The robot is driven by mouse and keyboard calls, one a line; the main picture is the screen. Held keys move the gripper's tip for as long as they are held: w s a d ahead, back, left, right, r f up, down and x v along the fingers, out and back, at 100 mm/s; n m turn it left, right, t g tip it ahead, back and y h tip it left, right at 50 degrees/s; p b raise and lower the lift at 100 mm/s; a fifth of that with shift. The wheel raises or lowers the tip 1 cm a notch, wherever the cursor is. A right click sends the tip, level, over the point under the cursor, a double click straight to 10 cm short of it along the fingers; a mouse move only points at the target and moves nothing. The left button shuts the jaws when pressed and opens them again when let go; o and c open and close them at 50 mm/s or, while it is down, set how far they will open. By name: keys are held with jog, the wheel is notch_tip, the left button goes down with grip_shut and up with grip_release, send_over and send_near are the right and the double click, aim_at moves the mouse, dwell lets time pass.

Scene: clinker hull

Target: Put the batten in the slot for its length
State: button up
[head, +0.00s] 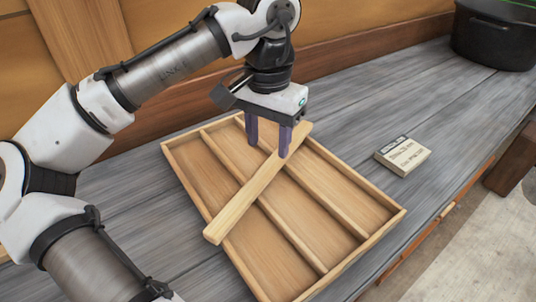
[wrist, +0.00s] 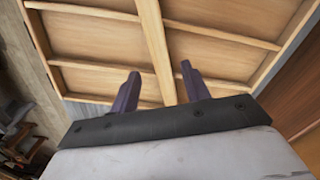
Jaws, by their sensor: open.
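The batten (head: 240,199) is a pale wooden strip lying slantwise across the top of the wooden tray (head: 358,176). In the wrist view the batten (wrist: 156,45) runs between the two open fingers (wrist: 158,82), apart from both. How far the fingertips reach down beside it is hard to tell. The tray has long side-by-side slots, and those in view look empty.
A small labelled box (head: 403,156) lies on the grey plank bench (head: 440,105) to the right of the tray. A black pot (head: 495,36) stands at the far right. A wooden wall (head: 160,35) rises behind the tray. The bench between box and pot is clear.

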aim_at(268, 167)
notch_tip(268, 167, up, 6)
jog(key=shift+r, duration=0.2)
dwell(1.8)
